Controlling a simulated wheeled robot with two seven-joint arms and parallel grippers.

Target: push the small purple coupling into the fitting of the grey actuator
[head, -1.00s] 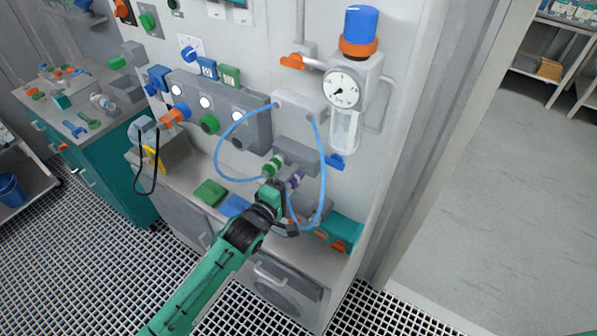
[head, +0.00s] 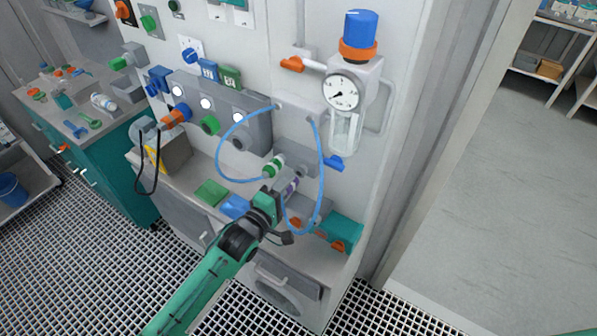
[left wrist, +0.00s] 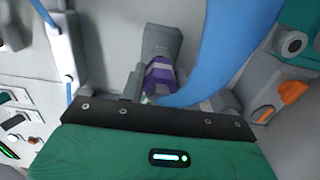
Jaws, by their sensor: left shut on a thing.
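The small purple coupling (head: 291,187) is at the lower end of the blue hose, just beyond my left gripper (head: 279,197). My left gripper is shut on the coupling; the fingertips are mostly hidden. The grey actuator (head: 294,154) is on the wall panel just above, with a green coupling (head: 274,166) at its left. My right gripper is not in view.
The blue hose (head: 322,180) loops around the work area and crosses close to the gripper in the wrist view. A teal block with orange (head: 343,230) is to the right.

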